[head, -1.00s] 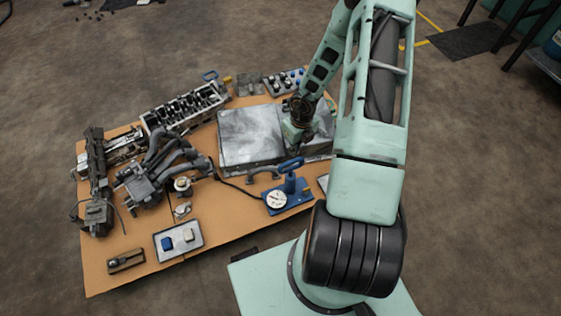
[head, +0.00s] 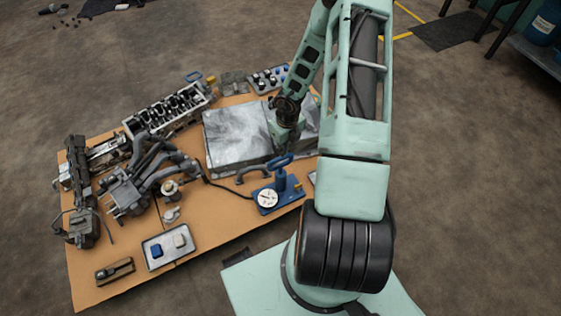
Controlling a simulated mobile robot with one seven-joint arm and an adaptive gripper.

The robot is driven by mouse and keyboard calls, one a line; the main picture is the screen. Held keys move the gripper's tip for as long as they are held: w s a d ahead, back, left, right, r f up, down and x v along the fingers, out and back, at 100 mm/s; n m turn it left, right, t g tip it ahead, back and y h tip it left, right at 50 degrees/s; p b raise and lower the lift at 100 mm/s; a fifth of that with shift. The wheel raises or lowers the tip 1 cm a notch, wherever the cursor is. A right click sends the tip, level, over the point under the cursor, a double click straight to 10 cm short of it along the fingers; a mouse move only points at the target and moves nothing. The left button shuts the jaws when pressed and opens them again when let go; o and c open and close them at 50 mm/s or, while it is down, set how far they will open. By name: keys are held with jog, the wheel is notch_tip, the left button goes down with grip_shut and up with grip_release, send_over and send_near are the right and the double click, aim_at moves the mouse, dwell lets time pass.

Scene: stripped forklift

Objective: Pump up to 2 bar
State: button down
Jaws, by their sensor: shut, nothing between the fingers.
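A blue hand pump (head: 279,185) stands near the front right edge of the brown table. Its looped blue handle (head: 281,161) is at the top. A round white gauge (head: 267,199) is on its left front; the needle is too small to read. A dark hose (head: 213,181) runs left from the pump towards the metal parts. My gripper (head: 285,147) is shut and empty, above the grey metal plate, just behind the pump handle. It looks apart from the handle, but its fingertips are small and hard to make out.
The grey plate (head: 235,135) lies behind the pump. A grey curved handle (head: 253,173) is left of the pump. Pipes and engine parts (head: 140,180) crowd the left. A tray (head: 168,247) with a blue and a white block lies in front. Bare tabletop (head: 215,225) separates tray and pump.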

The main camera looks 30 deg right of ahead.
jog(key=shift+w+f+b, duration=0.2)
jog(key=shift+f+b, duration=1.5)
jog(key=shift+f, duration=0.15)
notch_tip(320, 180, down, 5)
jog(key=b, duration=0.3)
jog(key=shift+r, duration=0.35)
jog(key=s, duration=0.2)
jog(key=s+r, duration=0.1)
jog(key=shift+d+p, duration=0.3)
jog(key=shift+r, duration=0.1)
notch_tip(320, 180, up, 12)
send_over(281, 166)
jog(key=s+d, duration=0.1)
jog(key=s, duration=0.4)
jog(key=shift+w+d, duration=0.15)
jog(key=shift+w, duration=0.1)
